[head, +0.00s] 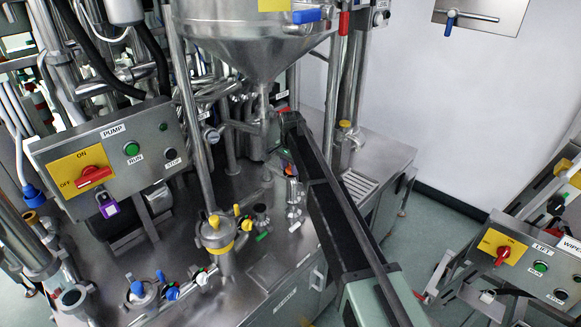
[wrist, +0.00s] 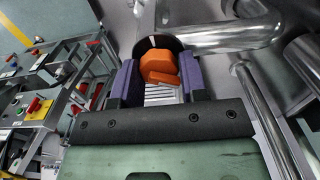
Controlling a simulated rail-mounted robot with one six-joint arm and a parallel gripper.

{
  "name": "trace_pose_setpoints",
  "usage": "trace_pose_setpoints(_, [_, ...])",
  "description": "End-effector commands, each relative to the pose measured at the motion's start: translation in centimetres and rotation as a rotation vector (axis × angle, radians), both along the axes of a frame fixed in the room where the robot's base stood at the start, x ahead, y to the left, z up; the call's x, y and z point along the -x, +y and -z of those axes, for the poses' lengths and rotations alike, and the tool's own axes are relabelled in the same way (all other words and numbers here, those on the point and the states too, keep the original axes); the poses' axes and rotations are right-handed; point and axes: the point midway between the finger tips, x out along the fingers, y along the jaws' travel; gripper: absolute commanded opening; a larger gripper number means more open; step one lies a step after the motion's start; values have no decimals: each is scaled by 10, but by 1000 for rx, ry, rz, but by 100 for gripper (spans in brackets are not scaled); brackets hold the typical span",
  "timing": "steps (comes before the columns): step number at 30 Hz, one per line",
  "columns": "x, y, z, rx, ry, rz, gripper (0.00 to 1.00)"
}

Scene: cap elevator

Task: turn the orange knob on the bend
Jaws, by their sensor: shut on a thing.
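The orange knob (wrist: 160,66) shows in the wrist view, in front of the round dark end of a steel pipe bend (wrist: 225,38). My gripper (wrist: 161,76) has its two purple-padded fingers on either side of the knob and is shut on it. In the head view my arm reaches from the lower right to the pipework under the steel hopper. There, the knob and fingertips are small and mostly hidden by the arm, so the knob's turn angle cannot be told.
The steel hopper (head: 250,38) hangs just above my arm. A pump panel (head: 112,150) stands at the left, and a lift panel (head: 520,262) at the right. A yellow-banded canister (head: 217,236) and several small valves stand on the steel deck left of my arm.

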Motion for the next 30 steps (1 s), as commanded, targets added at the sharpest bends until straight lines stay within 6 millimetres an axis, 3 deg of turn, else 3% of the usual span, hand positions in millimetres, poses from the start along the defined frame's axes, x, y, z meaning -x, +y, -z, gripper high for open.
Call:
trace_pose_setpoints(9, [2,-2,1,3,5,2,16])
trace_pose_setpoints(10, [2,-2,1,3,5,2,43])
trace_pose_setpoints(14, [2,-2,1,3,3,1,62])
trace_pose_setpoints(23, [1,-1,-2,1,2,0,63])
trace_pose_setpoints(26, [1,-1,-13,1,1,0,63])
trace_pose_setpoints(30, [1,-1,-42,2,1,0,63])
